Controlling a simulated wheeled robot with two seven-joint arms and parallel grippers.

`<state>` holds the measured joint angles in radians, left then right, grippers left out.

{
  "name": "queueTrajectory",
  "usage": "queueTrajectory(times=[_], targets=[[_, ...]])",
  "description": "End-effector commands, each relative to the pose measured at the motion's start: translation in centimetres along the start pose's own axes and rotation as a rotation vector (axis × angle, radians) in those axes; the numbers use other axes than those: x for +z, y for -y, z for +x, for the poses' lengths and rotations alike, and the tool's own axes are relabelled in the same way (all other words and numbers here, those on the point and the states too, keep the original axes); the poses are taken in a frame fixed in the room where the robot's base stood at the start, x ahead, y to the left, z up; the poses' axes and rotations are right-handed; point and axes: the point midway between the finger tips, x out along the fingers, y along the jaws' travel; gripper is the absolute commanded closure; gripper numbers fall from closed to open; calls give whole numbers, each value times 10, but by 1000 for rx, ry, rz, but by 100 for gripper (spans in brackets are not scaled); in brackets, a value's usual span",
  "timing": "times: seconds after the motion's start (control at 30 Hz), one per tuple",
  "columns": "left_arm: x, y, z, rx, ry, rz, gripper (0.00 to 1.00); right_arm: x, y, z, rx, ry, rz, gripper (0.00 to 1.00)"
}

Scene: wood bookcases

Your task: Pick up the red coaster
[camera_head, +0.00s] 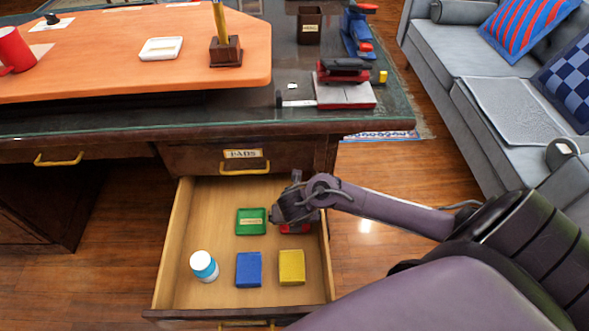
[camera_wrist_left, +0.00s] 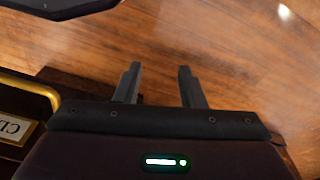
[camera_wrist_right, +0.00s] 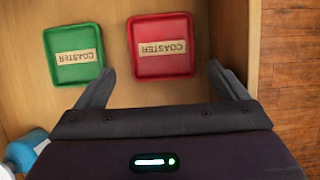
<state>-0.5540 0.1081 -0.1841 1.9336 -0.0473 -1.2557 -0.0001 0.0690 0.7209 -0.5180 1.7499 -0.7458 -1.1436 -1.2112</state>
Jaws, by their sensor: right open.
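The red coaster (camera_wrist_right: 161,46) is square with a raised rim and a COASTER label. It lies flat in the open drawer; in the head view only a red edge (camera_head: 295,228) shows beneath my right gripper (camera_head: 290,215). In the right wrist view my right gripper (camera_wrist_right: 165,82) is open and empty, with one finger at each side of the coaster's near edge, apart from it. My left gripper (camera_wrist_left: 158,85) is open and empty over the wooden floor. It is out of the head view.
The drawer's right wall is close to the red coaster. The desk (camera_head: 120,128) stands above and behind.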

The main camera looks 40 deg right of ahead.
Motion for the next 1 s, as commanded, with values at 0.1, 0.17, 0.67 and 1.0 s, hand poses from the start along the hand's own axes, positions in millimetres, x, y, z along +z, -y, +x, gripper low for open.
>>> queueTrajectory(times=[0.1, 0.17, 0.67, 1.0], targets=[[0, -1, -6, 1, 1, 3, 64, 0, 0, 4, 0, 0, 1, 7], [-1, -1, -9, 1, 2, 5, 64, 0, 0, 7, -1, 0, 1, 7], [-4, -13, -61, 12, -25, 40, 64, 4, 3, 55, 0, 0, 2, 7], [-5, -13, -62, 13, -27, 41, 64, 4, 3, 55, 0, 0, 1, 22]])
